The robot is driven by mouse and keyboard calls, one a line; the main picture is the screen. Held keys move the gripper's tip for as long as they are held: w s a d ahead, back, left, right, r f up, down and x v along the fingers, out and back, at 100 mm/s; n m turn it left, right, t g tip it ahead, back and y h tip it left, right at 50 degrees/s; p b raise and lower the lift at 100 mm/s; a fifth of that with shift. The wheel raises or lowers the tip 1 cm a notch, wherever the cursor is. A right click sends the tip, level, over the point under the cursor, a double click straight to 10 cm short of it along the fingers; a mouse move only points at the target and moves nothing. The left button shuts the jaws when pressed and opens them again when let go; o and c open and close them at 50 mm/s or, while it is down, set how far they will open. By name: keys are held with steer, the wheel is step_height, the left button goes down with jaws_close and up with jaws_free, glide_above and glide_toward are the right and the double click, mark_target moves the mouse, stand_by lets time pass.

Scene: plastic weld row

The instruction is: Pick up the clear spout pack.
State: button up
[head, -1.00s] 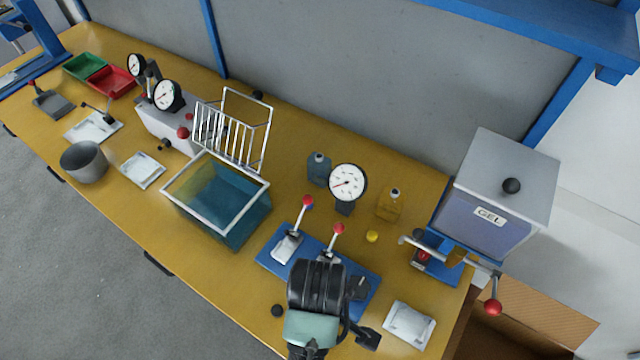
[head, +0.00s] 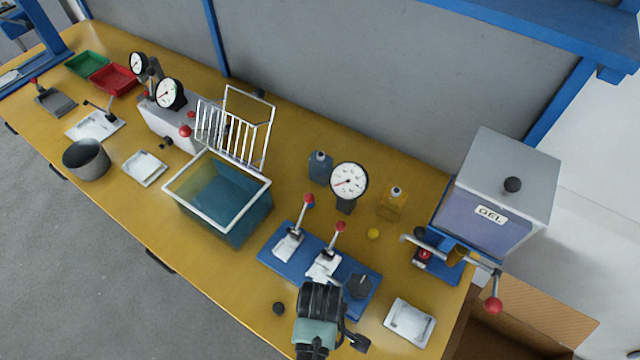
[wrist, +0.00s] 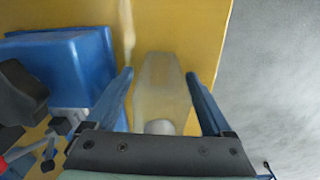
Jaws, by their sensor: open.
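In the wrist view, a pale, see-through pack (wrist: 162,85) with a whitish round spout cap at its near end lies on the yellow table top. My gripper (wrist: 165,85) is open, with one blue finger on each side of the pack. Gaps show beside the pack, and I cannot tell if either finger touches it. In the head view, my gripper is hidden below my dark wrist (head: 320,300), near the table's front edge. The pack is not visible there.
A blue fixture (head: 275,258) with red-knobbed levers and a black knob (head: 359,285) stands close beside my wrist. A black disc (head: 279,308) and a white tray (head: 410,322) flank it. A water tank (head: 225,232) stands left. The table edge is near.

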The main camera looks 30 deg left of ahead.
jaws_close()
stand_by(0.4)
steer(key=shift+r, duration=0.1)
step_height(320, 180, up, 10)
steer(key=shift+f, duration=0.1)
stand_by(0.8)
